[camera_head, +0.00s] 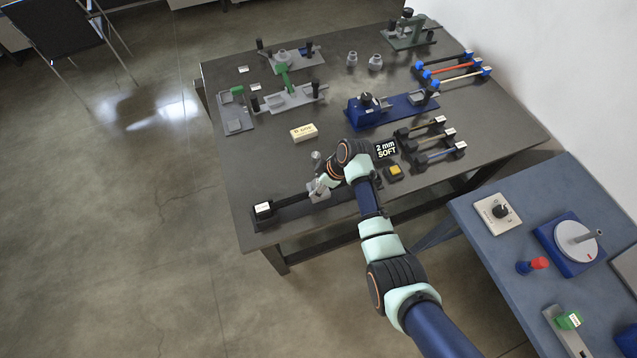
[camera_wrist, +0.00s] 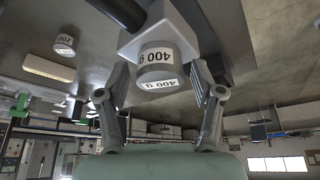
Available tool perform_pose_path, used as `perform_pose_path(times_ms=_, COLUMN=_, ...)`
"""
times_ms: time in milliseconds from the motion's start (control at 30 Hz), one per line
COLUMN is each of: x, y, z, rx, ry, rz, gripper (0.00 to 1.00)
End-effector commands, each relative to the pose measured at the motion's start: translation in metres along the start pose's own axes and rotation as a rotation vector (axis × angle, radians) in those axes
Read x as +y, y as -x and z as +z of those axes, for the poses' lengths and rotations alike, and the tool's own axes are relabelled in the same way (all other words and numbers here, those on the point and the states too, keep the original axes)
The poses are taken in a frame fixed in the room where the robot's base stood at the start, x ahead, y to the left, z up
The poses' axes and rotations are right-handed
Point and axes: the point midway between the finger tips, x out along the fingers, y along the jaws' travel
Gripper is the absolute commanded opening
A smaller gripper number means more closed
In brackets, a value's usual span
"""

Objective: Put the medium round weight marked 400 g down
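The round grey weight marked 400 g (camera_wrist: 160,65) shows between my gripper's fingers (camera_wrist: 160,82) in the wrist view, which looks upside down. The weight is against a pale grey block (camera_wrist: 165,30) that has a dark bar leading off it. It appears to rest on that block, but I cannot tell whether a small gap remains. Both fingers stand at the weight's sides and look spread, with gaps beside it. In the head view my gripper (camera_head: 321,187) is at the grey block (camera_head: 317,195) on the dark bar's right end and hides the weight.
A smaller weight marked 200 (camera_wrist: 65,44) stands nearby. A black labelled block (camera_head: 264,210) is at the bar's left end. A cream box (camera_head: 303,132), a "2 mm SOFT" sign (camera_head: 386,149) and a yellow-button box (camera_head: 393,173) surround my arm.

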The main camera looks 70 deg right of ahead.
Motion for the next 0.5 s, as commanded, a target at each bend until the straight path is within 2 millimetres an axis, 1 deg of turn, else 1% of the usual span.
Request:
perform_pose_path(times_ms=233, x=0.000, y=0.000, z=0.000, rx=0.000, ry=0.000, rz=0.000, gripper=0.70)
perform_pose_path(times_ms=333, x=0.000, y=0.006, z=-0.002, rx=0.000, ry=0.000, rz=0.000, gripper=0.70)
perform_pose_path(times_ms=367, x=0.000, y=0.010, z=-0.002, rx=0.000, ry=0.000, rz=0.001, gripper=0.70)
perform_pose_path(times_ms=433, x=0.001, y=0.023, z=-0.002, rx=0.001, ry=0.000, rz=0.002, gripper=0.70)
perform_pose_path(times_ms=500, x=0.001, y=0.041, z=-0.003, rx=0.002, ry=0.000, rz=0.005, gripper=0.70)
